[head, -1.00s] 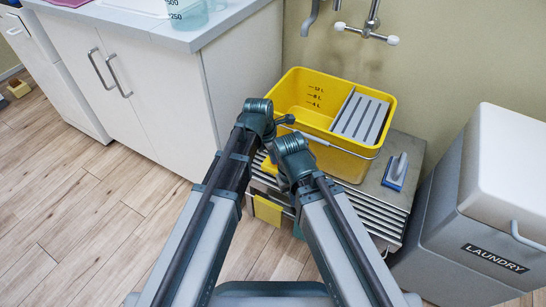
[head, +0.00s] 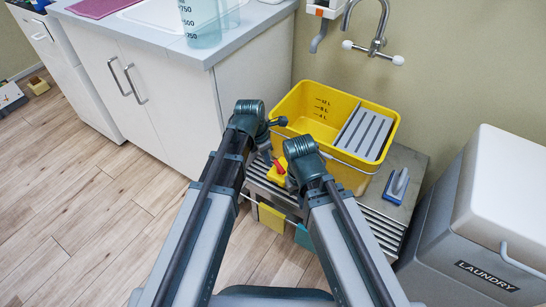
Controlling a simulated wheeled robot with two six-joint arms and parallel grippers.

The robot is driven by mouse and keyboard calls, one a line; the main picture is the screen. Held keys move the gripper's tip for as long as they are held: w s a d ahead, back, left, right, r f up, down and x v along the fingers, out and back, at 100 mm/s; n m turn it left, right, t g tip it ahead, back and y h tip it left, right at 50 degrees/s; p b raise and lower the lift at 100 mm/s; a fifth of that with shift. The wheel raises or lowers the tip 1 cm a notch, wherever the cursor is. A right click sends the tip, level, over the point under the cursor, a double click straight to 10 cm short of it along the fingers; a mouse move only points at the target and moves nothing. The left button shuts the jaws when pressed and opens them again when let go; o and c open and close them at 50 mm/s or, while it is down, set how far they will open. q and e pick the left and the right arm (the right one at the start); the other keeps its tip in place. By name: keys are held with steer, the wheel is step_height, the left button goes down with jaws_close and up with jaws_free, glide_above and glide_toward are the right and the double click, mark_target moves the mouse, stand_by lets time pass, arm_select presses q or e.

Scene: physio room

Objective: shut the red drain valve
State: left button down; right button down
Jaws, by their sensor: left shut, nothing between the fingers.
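The red drain valve (head: 279,168) is a small red handle on a yellow outlet at the lower front of the yellow bucket (head: 349,169). It shows in the gap between my two arms, partly hidden, and I cannot tell its exact turn. My left gripper (head: 267,156) is mostly hidden behind its arm, close to the valve's upper left. It is shut and empty; I cannot tell whether it touches the handle. My right gripper is out of sight behind its own arm.
The bucket, with a grey slatted wringer (head: 365,133), stands on a slatted metal stand (head: 408,172) with a blue-grey brush (head: 397,186). A yellow cloth (head: 271,217) and a teal cloth (head: 306,238) hang in front. A laundry bin (head: 490,220) is right, a white cabinet (head: 165,95) left.

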arm_select(q)
step_height(320, 180, up, 7)
steer(key=a+p, duration=0.1)
steer(key=p, duration=0.4)
steer(key=shift+s+f+p, duration=0.15)
steer(key=shift+s+p, duration=0.15)
steer(key=shift+s, duration=0.1)
